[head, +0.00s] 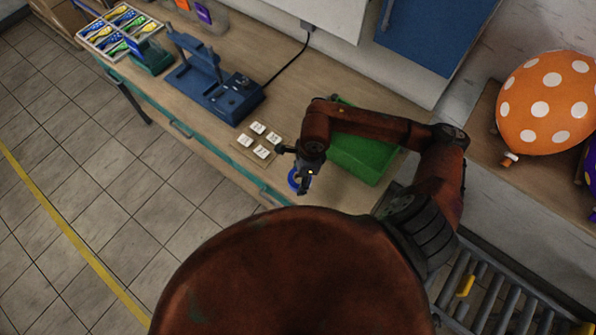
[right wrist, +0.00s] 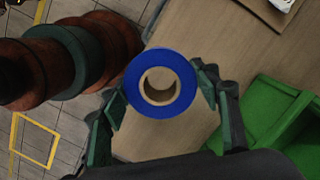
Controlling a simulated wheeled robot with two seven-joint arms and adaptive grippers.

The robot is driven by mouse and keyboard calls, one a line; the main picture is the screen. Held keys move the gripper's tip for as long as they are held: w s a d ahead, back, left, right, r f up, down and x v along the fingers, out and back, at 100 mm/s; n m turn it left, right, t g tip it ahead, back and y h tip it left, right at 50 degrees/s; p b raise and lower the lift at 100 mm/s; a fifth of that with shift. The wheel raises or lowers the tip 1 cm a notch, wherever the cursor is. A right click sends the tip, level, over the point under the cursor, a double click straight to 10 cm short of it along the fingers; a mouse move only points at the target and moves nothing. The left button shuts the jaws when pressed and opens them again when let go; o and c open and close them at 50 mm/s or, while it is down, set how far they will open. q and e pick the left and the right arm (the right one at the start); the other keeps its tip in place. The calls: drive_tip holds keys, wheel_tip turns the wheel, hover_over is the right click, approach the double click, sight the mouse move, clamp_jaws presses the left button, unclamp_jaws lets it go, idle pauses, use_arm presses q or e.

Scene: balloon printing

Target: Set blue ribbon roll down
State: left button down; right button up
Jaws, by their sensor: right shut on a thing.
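The blue ribbon roll (right wrist: 184,70) is a blue ring with a tan cardboard core. It sits between the two fingers of my right gripper (right wrist: 160,92), which is shut on it. In the head view the roll (head: 294,179) shows partly under my right gripper (head: 304,180), over the wooden table (head: 335,197) near its front edge. Whether the roll touches the table top I cannot tell. My left gripper is not in view.
A green bin (head: 362,158) stands right of my right gripper, partly behind my arm. A board with several white labelled cards (head: 262,152) lies to the left. A blue machine (head: 215,92) stands farther left. An orange dotted balloon (head: 546,103) is at the right.

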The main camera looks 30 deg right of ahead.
hover_over(298, 180)
drive_tip(key=f, duration=0.5)
drive_tip(key=shift+s+d+f+p, duration=0.1)
drive_tip(key=shift+s+f+p, duration=0.1)
drive_tip(key=shift+f+p, duration=0.15)
wheel_tip(298, 180, down, 3)
drive_tip(key=shift+r+p, duration=0.1)
drive_tip(key=shift+p, duration=0.45)
drive_tip(key=shift+f, duration=0.2)
drive_tip(key=shift+f, duration=0.15)
drive_tip(key=o, duration=1.2)
